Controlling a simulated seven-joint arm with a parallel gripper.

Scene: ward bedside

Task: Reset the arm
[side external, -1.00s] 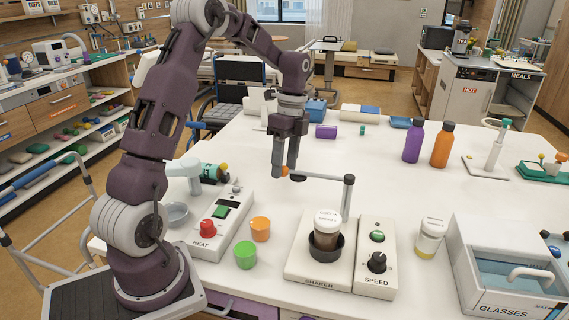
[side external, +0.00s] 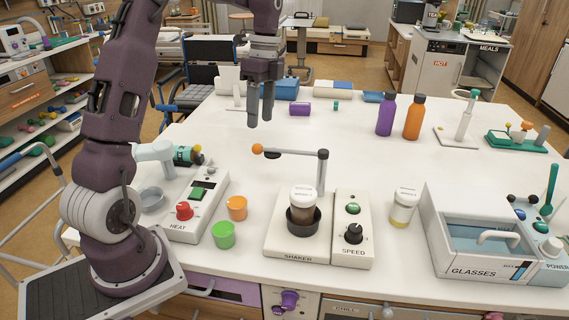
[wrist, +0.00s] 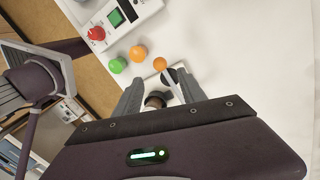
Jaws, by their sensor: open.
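My gripper (side external: 260,108) hangs with its fingers pointing down over the table, behind the shaker and clear of it. The fingers are apart with nothing between them. In the wrist view my gripper's fingers (wrist: 157,92) frame the shaker from a distance. The shaker (side external: 283,240) has a lidded brown jar (side external: 303,203) standing in its dark cup and a swing arm (side external: 295,153) with an orange ball at its end. The orange ball (wrist: 160,64) also shows in the wrist view.
Purple (side external: 386,115) and orange bottles (side external: 414,118) stand at the back. The glasses bin (side external: 470,240) is at right. The table's middle is clear.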

